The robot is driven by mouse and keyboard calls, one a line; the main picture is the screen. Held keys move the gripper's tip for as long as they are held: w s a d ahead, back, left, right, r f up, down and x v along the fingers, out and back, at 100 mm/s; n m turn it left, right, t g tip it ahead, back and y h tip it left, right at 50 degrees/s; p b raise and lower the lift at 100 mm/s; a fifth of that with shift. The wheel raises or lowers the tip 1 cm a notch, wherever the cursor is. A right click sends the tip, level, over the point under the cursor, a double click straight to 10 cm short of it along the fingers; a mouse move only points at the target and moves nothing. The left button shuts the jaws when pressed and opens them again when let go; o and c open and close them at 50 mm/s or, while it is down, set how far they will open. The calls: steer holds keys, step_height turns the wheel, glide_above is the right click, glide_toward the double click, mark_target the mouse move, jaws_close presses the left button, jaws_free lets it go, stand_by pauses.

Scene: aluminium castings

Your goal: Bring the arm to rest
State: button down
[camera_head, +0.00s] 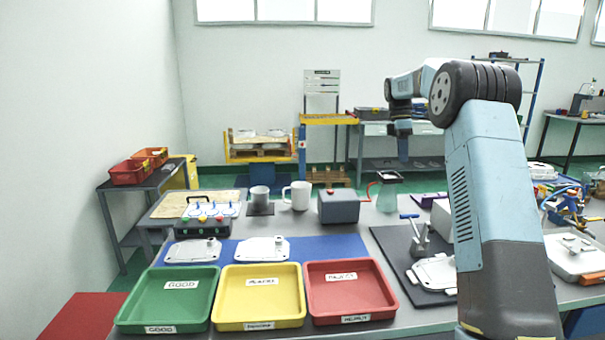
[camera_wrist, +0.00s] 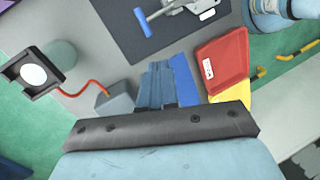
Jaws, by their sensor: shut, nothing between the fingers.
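My arm rises at the right of the head view and bends at a dark elbow. The forearm reaches back and left. My gripper (camera_head: 403,155) hangs from its end, pointing down, high above the far side of the bench. In the wrist view its fingers (camera_wrist: 160,68) are together, with nothing between them. It touches nothing that I can see.
Green (camera_head: 168,299), yellow (camera_head: 259,299) and red (camera_head: 348,291) trays line the bench front. A dark mat (camera_head: 398,240) bears a clamp (camera_head: 420,238) and casting (camera_head: 436,273).

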steer(key=s+a+r+m+t, duration=0.1)
steer(key=s+a+r+m, duration=0.2)
steer(key=s, duration=0.5)
steer(key=s+a+r+m+t, duration=0.2)
steer(key=s+r, duration=0.2)
steer(key=s, duration=0.4)
steer(key=s+a+r+m+t, duration=0.1)
steer(key=s+a+r+m, duration=0.2)
steer(key=s, duration=0.6)
steer(key=s+f+m+t, duration=0.2)
steer(key=s+f+m, duration=0.2)
steer(key=s, duration=0.7)
steer(key=s+a+f+m+t, duration=0.1)
steer(key=s+f+m, duration=0.3)
steer(key=s, duration=0.8)
steer(key=shift+a+f+t+y, duration=0.3)
steer(key=shift+t+y, duration=0.1)
steer(key=shift+t, duration=0.5)
